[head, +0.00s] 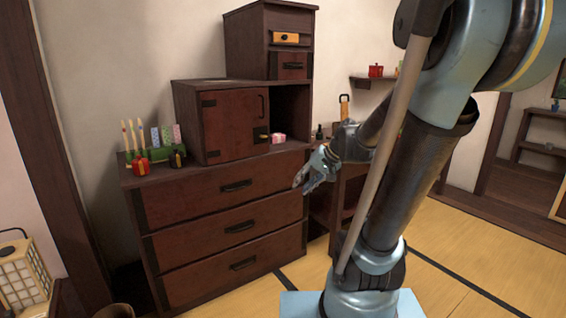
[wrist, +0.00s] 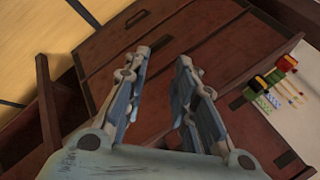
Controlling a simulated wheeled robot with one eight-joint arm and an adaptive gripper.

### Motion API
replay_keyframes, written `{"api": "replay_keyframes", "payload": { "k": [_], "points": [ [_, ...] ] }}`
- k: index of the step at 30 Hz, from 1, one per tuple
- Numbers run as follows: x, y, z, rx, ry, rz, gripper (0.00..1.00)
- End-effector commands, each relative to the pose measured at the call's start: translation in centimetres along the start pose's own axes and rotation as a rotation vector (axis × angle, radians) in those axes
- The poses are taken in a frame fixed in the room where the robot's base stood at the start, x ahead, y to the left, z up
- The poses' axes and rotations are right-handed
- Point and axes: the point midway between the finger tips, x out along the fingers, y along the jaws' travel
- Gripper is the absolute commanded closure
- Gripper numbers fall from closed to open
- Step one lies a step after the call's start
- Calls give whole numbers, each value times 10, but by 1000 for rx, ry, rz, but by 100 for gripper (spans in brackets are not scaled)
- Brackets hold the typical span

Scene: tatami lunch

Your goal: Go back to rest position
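My gripper (head: 316,170) is in front of the right side of a dark wooden chest of drawers (head: 221,190) in the head view. In the wrist view its two fingers (wrist: 160,95) are spread apart with nothing between them. Behind the fingers the chest (wrist: 150,50) shows tilted. My arm fills the right middle of the head view and hides part of what stands behind it.
On the chest stand a cabinet (head: 232,122), a pink-and-white item (head: 278,138), a red pot (head: 140,163) and a green holder (head: 172,152). A lantern (head: 22,275) is at the lower left. Tatami floor (head: 480,262) lies clear at right.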

Motion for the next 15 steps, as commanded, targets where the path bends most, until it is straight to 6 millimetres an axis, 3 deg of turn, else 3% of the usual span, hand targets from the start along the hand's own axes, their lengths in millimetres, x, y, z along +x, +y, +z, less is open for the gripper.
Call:
{"api": "replay_keyframes", "payload": {
  "k": [3, 15],
  "points": [
    [-8, 19, 29, -33, -22, 83, 75],
    [-35, 94, 114, -136, -88, 375, 75]
  ]
}}
